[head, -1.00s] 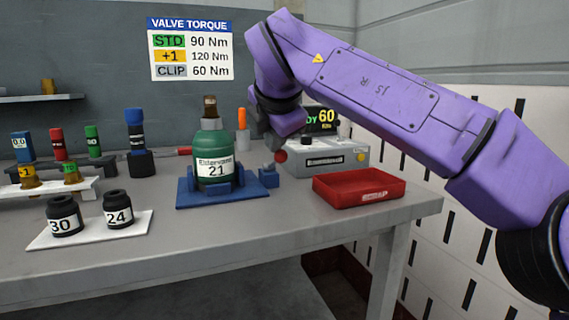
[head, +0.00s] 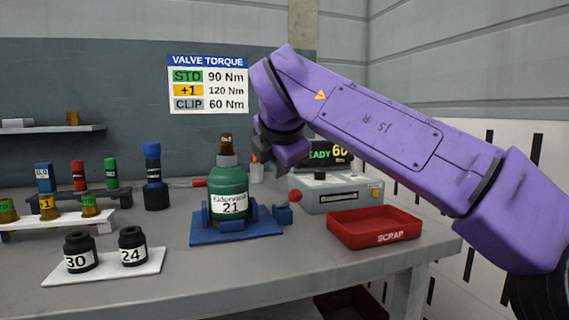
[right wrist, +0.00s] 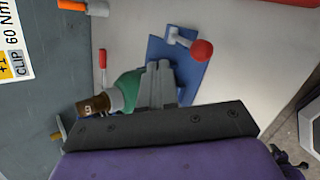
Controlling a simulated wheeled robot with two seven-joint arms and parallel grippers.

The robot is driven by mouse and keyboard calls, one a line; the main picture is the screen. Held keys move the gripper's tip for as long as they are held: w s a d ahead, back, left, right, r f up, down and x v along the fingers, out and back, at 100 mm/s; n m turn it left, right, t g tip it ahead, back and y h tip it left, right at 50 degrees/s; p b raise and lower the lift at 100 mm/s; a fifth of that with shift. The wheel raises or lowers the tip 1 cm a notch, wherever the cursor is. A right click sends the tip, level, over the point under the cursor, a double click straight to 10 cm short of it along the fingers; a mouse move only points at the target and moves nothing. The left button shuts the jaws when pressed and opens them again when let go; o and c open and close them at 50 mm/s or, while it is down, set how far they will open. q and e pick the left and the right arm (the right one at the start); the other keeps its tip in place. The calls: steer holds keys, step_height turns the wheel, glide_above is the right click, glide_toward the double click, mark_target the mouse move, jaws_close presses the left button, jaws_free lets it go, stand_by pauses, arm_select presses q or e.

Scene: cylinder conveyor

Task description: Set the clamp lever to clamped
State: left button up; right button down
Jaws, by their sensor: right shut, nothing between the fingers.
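The clamp lever (right wrist: 185,41) shows in the right wrist view as a short grey arm with a red ball knob (right wrist: 201,50), on the blue base plate (right wrist: 160,50). In the head view I see the lever's blue block (head: 283,214) right of the green bottle labelled 21 (head: 229,187), which stands upright in the blue fixture (head: 236,232). My right gripper (head: 262,158) is shut and empty, above and behind the bottle. In the right wrist view its fingers (right wrist: 160,72) overlap the bottle's side, apart from the knob.
A red scrap tray (head: 374,241) and a grey box with a display (head: 336,193) stand to the right. Black sockets 30 (head: 80,253) and 24 (head: 132,246) sit on a white plate at left.

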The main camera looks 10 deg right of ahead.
steer(key=r+v, duration=0.1)
steer(key=v, duration=0.9)
steer(key=shift+w+a, duration=0.2)
steer(key=shift+w, duration=0.05)
